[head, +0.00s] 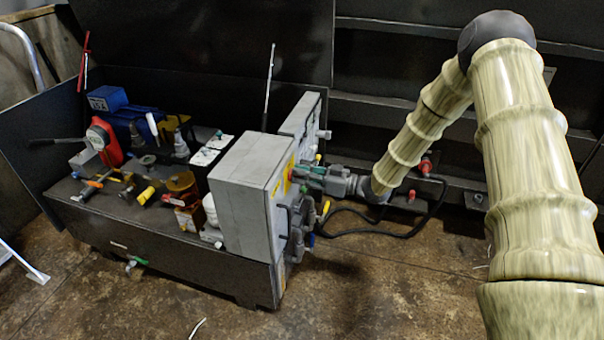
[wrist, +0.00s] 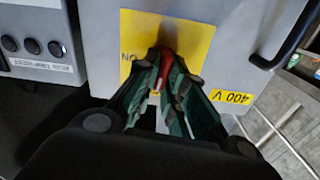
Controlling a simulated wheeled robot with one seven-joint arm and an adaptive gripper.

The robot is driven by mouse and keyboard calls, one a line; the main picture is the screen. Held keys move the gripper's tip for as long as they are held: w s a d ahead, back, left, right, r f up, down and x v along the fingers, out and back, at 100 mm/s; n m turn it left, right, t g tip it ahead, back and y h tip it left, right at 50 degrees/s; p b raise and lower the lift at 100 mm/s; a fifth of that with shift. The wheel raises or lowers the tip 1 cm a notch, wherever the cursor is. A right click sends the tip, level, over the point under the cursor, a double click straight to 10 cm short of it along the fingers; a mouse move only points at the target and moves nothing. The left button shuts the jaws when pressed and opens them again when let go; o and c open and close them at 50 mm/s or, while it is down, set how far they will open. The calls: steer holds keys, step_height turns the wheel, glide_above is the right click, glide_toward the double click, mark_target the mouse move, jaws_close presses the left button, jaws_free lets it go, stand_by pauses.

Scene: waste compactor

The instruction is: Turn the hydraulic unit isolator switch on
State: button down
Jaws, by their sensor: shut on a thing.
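The isolator switch has a red handle (wrist: 166,62) on a yellow plate (wrist: 190,38) fixed to the grey cabinet door. In the wrist view, letters reading "ON" show upside down at the plate's left side. My gripper (wrist: 168,85) is shut on the red handle, with its green-padded fingers on either side of it. The fingers hide part of the handle and of the plate's lower area. In the head view, my gripper (head: 300,172) reaches the side of the grey cabinet (head: 243,195) from the right, and only a sliver of red and yellow shows there.
A yellow 400 V label (wrist: 232,97) and a black door handle (wrist: 283,45) are on the same door. A second grey box (wrist: 38,42) with black buttons stands beside it. Pipes, valves and a red unit (head: 104,140) crowd the bench left of the cabinet.

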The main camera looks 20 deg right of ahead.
steer(key=shift+w+d+f+m+p, duration=0.1)
steer(key=shift+m+p, duration=1)
steer(key=shift+m, duration=1.65)
steer(key=shift+w+d+f+m+p, duration=0.1)
steer(key=shift+m+p, duration=1.05)
steer(key=shift+m, duration=1.55)
steer(key=shift+w+d+f+m+p, duration=0.1)
steer(key=shift+m+p, duration=1)
steer(key=shift+m, duration=1.65)
steer(key=c, duration=1.5)
jaws_free()
steer(key=shift+a, duration=0.1)
steer(key=v, duration=1.2)
